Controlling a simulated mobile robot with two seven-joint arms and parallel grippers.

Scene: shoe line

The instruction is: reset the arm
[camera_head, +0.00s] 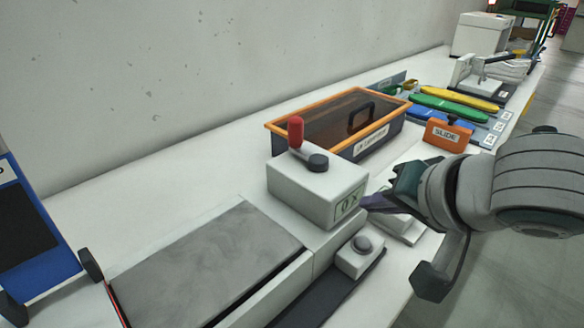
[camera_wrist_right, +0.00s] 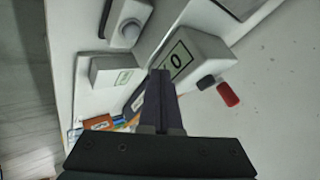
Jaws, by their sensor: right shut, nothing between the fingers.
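My right gripper (camera_head: 372,203) comes in from the right and hangs over the table's front edge, just right of a white box with a red-handled lever (camera_head: 318,190). Its fingers are together and empty. In the right wrist view my right gripper (camera_wrist_right: 160,72) points toward the marked face of the white box (camera_wrist_right: 190,60); I cannot tell if they touch. The red handle (camera_wrist_right: 228,94) shows at the right there. My left gripper is in neither view.
A conveyor belt (camera_head: 205,265) lies at the front left. A grey-button box (camera_head: 360,256) stands near the front edge. Behind are an orange-rimmed bin (camera_head: 390,125), an orange SLIDE block (camera_head: 447,136) and yellow (camera_head: 460,98) and green (camera_head: 450,106) shoe-shaped pieces. A blue-framed panel (camera_head: 35,235) stands left.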

